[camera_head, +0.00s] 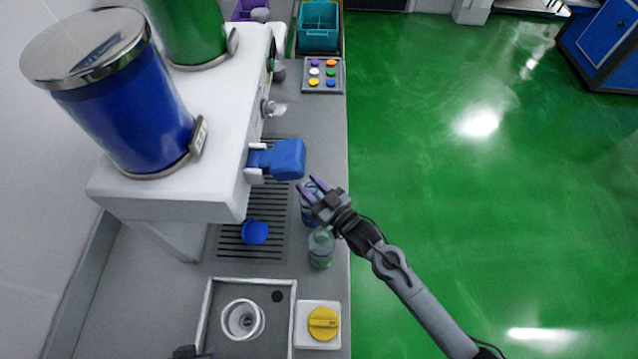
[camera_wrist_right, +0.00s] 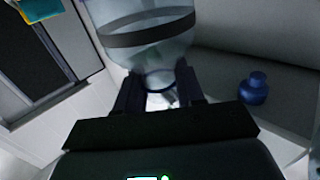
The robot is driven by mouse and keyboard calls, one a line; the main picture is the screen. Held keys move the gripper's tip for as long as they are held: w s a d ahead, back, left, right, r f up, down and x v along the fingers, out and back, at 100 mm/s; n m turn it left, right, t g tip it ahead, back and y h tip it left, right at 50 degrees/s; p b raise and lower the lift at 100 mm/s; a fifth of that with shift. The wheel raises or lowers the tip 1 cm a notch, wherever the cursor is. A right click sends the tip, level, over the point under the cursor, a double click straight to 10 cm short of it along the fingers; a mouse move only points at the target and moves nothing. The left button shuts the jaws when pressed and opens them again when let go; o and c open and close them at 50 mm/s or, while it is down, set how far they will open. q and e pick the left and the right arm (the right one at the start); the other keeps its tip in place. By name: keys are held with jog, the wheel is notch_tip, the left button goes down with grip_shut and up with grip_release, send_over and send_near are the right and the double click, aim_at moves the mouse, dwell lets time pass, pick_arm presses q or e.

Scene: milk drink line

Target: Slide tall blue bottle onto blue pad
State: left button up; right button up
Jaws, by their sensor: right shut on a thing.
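A dark tip at the bottom edge, likely my left gripper (camera_head: 188,352), barely shows.
A blue tap (camera_head: 283,159) juts from the white machine (camera_head: 225,115) over the grate (camera_head: 270,207). A yellow knob (camera_head: 323,324) and a metal basin (camera_head: 243,283) are nearer. A teal crate (camera_head: 319,40) stands far back.

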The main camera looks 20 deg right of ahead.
jog(key=shift+d, duration=0.5)
jog(key=shift+s+d, duration=0.1)
jog(key=shift+d, duration=0.4)
jog(key=shift+d+p, duration=0.35)
jog(key=shift+d, duration=0.25)
jog(key=o, duration=1)
jog(key=shift+o, duration=0.5)
jog(key=shift+s, duration=0.1)
